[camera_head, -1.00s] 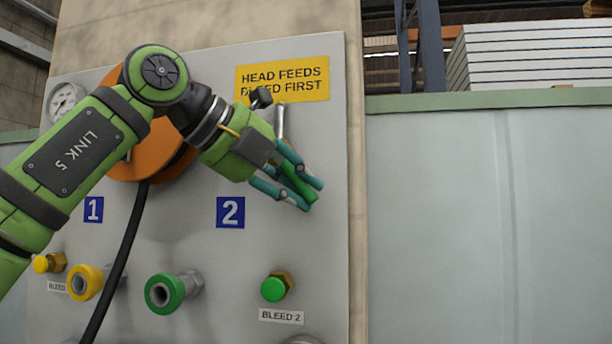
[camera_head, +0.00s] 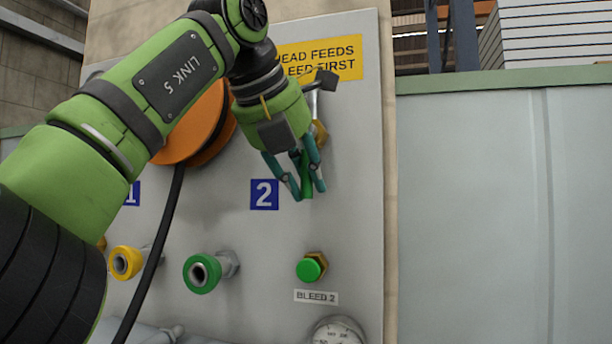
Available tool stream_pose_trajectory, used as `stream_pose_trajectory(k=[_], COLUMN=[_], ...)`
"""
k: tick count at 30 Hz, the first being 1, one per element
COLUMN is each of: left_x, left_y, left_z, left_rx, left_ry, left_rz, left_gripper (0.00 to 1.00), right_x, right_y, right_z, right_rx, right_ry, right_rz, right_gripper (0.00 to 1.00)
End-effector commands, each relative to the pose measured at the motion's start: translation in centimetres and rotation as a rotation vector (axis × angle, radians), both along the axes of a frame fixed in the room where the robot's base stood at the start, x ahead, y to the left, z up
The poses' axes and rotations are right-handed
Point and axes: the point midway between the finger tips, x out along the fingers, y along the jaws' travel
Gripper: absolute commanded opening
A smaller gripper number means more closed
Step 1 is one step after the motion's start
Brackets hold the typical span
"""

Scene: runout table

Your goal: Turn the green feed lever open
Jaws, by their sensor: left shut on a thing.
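The green feed lever (camera_head: 306,187) is on the panel, just right of the blue "2" label. My left gripper (camera_head: 305,190) is shut on it, with teal fingers on both sides. The lever's visible end points down between the fingertips. A brass fitting (camera_head: 320,133) and a grey pipe show behind the gripper. The gripper hides the upper part of the lever. My right gripper is not in view.
A yellow "head feeds" sign (camera_head: 340,57) is above. Below are a green bleed knob (camera_head: 309,269), a green-ringed coupling (camera_head: 202,273) and a gauge (camera_head: 337,333). A black hose (camera_head: 160,250) hangs from an orange reel (camera_head: 195,130) at left.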

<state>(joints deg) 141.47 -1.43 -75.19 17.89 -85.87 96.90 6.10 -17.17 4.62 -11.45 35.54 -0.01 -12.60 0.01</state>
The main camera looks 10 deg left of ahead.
Motion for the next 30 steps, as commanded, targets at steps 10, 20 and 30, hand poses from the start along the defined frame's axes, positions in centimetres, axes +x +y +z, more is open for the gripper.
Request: stream_pose_trajectory(k=[10, 20, 30], left_x=[0.06, 0.05, -0.34], left_y=[0.00, -0.02, 0.15], left_z=[-0.47, -0.43, 0.08], left_rx=[0.025, 0.022, 0.020], left_ry=[0.007, 0.006, 0.004], left_rz=[-0.002, -0.001, 0.000], left_gripper=[0.00, 0.36, 0.36], right_x=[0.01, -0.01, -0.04], right_y=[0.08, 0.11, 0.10], right_z=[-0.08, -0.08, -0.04], right_rx=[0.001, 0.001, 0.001], right_ry=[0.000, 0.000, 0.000], right_rz=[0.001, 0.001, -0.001], right_gripper=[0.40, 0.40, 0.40])
